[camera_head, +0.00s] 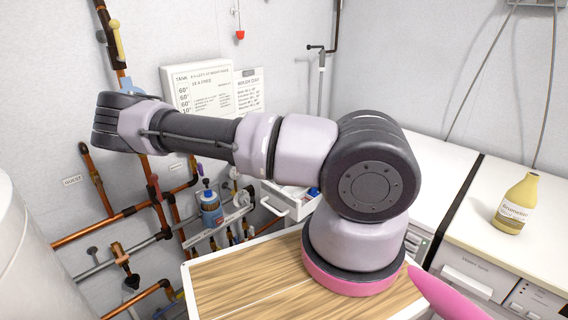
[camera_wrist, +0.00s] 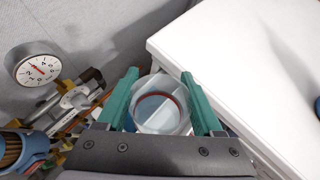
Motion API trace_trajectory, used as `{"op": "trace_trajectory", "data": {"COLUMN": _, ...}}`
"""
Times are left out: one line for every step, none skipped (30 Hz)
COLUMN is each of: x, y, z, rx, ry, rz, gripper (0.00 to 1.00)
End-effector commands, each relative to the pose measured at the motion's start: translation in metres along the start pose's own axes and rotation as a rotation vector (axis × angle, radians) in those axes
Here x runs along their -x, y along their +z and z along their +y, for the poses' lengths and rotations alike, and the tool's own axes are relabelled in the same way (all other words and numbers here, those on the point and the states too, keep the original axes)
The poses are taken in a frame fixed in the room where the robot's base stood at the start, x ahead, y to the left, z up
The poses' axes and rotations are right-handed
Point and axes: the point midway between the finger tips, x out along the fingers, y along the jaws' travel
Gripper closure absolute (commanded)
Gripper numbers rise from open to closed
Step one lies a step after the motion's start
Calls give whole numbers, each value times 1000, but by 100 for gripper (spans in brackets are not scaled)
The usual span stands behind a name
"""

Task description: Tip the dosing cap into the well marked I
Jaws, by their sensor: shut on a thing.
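The dosing cap (camera_wrist: 160,114) is a clear round cup with a reddish-brown ring, in the middle of the wrist view. My gripper (camera_wrist: 159,76) has its green fingers on either side of it and is shut on it. Pale blue shows inside the cap; I cannot tell whether it is liquid. An open white drawer (camera_head: 288,207) shows behind my arm in the head view, with pale blue and pinkish areas inside. Its wells are partly hidden and no mark I is readable. My gripper and the cap are hidden in the head view.
A white machine top (camera_wrist: 240,60) fills the right of the wrist view. A pressure gauge (camera_wrist: 38,68) and pipes stand at the left.

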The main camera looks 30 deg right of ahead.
Motion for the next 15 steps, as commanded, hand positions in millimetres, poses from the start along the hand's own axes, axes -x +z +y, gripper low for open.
{"op": "trace_trajectory", "data": {"x": 0, "y": 0, "z": 0, "rx": 0, "ry": 0, "rz": 0, "gripper": 84}}
{"op": "trace_trajectory", "data": {"x": 0, "y": 0, "z": 0, "rx": -1, "ry": 0, "rz": -3, "gripper": 84}}
{"op": "trace_trajectory", "data": {"x": 1, "y": 1, "z": 0, "rx": -4, "ry": 1, "rz": -15, "gripper": 84}}
{"op": "trace_trajectory", "data": {"x": 2, "y": 2, "z": -1, "rx": -8, "ry": 2, "rz": -30, "gripper": 84}}
{"op": "trace_trajectory", "data": {"x": 4, "y": 4, "z": -1, "rx": -16, "ry": 6, "rz": -54, "gripper": 84}}
{"op": "trace_trajectory", "data": {"x": 7, "y": 8, "z": -2, "rx": -25, "ry": 12, "rz": -93, "gripper": 84}}
{"op": "trace_trajectory", "data": {"x": 7, "y": 8, "z": -2, "rx": -26, "ry": 12, "rz": -99, "gripper": 84}}
{"op": "trace_trajectory", "data": {"x": 7, "y": 8, "z": -2, "rx": -29, "ry": 11, "rz": -107, "gripper": 84}}
{"op": "trace_trajectory", "data": {"x": 8, "y": 10, "z": -3, "rx": -33, "ry": 13, "rz": -122, "gripper": 84}}
{"op": "trace_trajectory", "data": {"x": 9, "y": 11, "z": -3, "rx": -37, "ry": 14, "rz": -133, "gripper": 84}}
{"op": "trace_trajectory", "data": {"x": 10, "y": 12, "z": -3, "rx": -42, "ry": 17, "rz": -143, "gripper": 84}}
{"op": "trace_trajectory", "data": {"x": 11, "y": 15, "z": -3, "rx": -47, "ry": 21, "rz": -159, "gripper": 84}}
{"op": "trace_trajectory", "data": {"x": 12, "y": 16, "z": -2, "rx": -51, "ry": 25, "rz": -170, "gripper": 84}}
{"op": "trace_trajectory", "data": {"x": 12, "y": 16, "z": -3, "rx": -55, "ry": 24, "rz": -178, "gripper": 84}}
{"op": "trace_trajectory", "data": {"x": 13, "y": 17, "z": -4, "rx": -60, "ry": 24, "rz": -190, "gripper": 84}}
